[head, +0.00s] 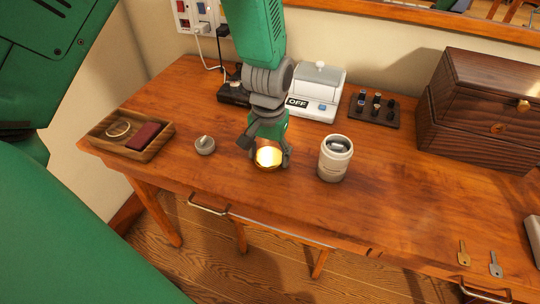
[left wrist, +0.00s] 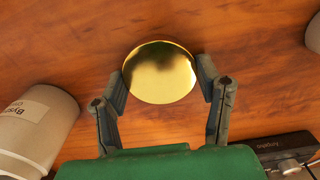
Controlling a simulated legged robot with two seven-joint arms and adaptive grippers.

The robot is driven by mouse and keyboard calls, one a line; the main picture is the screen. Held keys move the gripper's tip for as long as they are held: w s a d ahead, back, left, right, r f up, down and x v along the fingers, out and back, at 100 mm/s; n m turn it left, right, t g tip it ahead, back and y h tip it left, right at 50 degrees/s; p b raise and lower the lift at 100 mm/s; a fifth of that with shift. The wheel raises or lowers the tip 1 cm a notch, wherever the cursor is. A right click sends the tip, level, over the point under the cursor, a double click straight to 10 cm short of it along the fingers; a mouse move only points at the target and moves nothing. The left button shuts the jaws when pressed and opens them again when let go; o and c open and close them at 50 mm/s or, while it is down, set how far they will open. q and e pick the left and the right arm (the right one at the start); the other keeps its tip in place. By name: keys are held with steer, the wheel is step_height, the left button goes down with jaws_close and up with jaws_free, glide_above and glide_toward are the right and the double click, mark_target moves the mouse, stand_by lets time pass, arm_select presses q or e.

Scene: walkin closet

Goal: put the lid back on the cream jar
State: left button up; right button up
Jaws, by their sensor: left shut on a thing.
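A shiny round gold lid (head: 268,157) is between the fingers of my left gripper (head: 269,160), low over the table. In the left wrist view the gold disc (left wrist: 160,72) sits between both fingertips of the gripper (left wrist: 160,80). I cannot tell if it touches the wood. A pale cylindrical jar (head: 334,160), which I take for the cream jar, stands upright and open-topped just right of the gripper, with something dark inside. Its labelled side shows in the left wrist view (left wrist: 35,125), apart from the gripper. My right gripper is not in view.
A wooden tray (head: 165,138) and a small grey knobbed object (head: 204,145) are left. A white box marked OFF (head: 312,95), a dark stand (head: 374,110) and a wooden chest (head: 480,110) stand behind. Keys (head: 495,264) lie front right. The table between jar and keys is clear.

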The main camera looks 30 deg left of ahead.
mark_target(269, 156)
arm_select(q)
step_height(269, 156, up, 10)
steer(key=p, duration=0.2)
